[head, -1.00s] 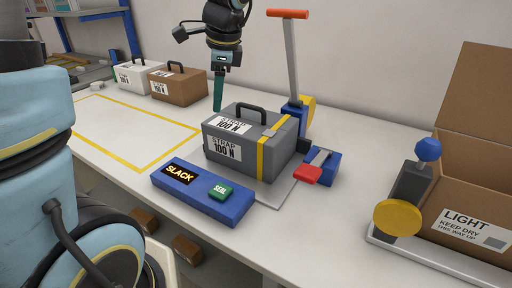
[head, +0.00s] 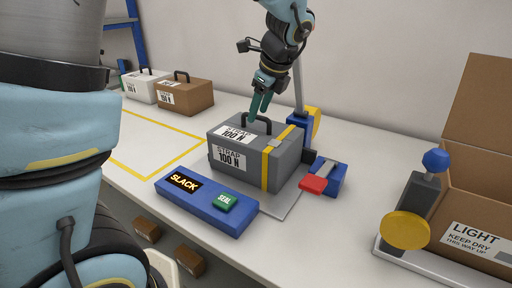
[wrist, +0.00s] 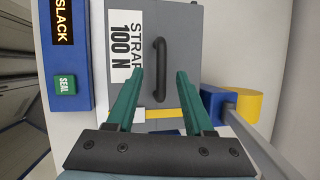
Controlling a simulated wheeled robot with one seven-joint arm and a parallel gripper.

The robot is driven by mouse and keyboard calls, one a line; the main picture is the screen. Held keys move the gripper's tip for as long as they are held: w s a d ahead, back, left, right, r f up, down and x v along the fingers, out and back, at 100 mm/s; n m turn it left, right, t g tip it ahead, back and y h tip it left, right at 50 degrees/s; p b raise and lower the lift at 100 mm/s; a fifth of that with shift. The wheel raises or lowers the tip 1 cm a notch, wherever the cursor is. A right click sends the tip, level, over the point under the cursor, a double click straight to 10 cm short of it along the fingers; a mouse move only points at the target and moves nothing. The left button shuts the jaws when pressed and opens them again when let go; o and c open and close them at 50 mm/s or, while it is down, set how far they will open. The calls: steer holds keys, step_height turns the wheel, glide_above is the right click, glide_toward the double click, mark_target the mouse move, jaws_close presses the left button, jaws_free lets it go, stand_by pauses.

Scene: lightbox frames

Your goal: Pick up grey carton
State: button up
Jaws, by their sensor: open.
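The grey carton (head: 238,165) stands on a grey plate on the table, with a black handle on top, a yellow strap near its right end and "STRAP 100 N" labels. It also shows from above in the wrist view (wrist: 185,50). My gripper (head: 258,114) is above the carton's top, close to the handle. In the wrist view my gripper (wrist: 160,75) has its two green fingers apart, with the black handle (wrist: 160,68) in line with the gap between them. I cannot tell whether the fingertips reach down beside the handle.
A blue box with a "SLACK" display (head: 205,205) and green SEAL button stands in front. A blue tool with a red lever (head: 322,178) is at the carton's right. White (head: 143,87) and brown (head: 186,97) cartons stand back left. An open cardboard box (head: 475,225) is at right.

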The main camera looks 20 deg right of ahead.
steer(key=shift+x, duration=1.75)
steer(key=shift+r, duration=0.1)
jaws_close()
steer(key=shift+w, duration=0.1)
